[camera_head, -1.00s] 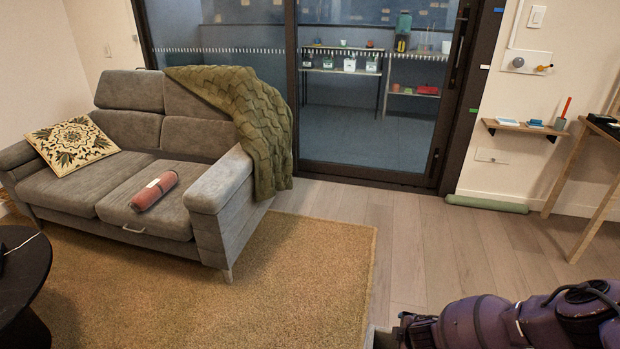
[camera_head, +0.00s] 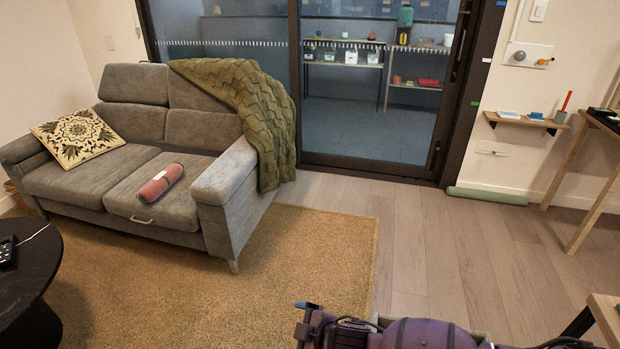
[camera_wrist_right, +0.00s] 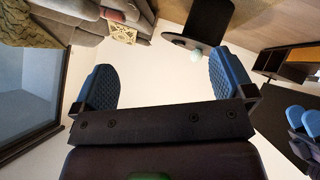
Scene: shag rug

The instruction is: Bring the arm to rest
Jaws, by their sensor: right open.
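My right arm comes in at the lower right of the head view, low over the floor and the rug's front right corner. Its gripper (camera_head: 308,308) is at the bottom edge there, seen small and partly from behind. In the right wrist view the two blue ribbed fingers of my right gripper (camera_wrist_right: 162,66) stand wide apart with nothing between them. Blue pads with purple parts at the right edge of that view look like my left gripper (camera_wrist_right: 302,116); its opening is not clear. My left arm does not show in the head view.
A grey sofa (camera_head: 185,235) with a patterned cushion (camera_head: 78,136), a red roll (camera_head: 160,185) and a green throw (camera_head: 262,120) stands left. A black round table (camera_head: 40,255) is at the left edge, a wooden table (camera_head: 606,312) at lower right. Floor (camera_head: 440,235) is clear.

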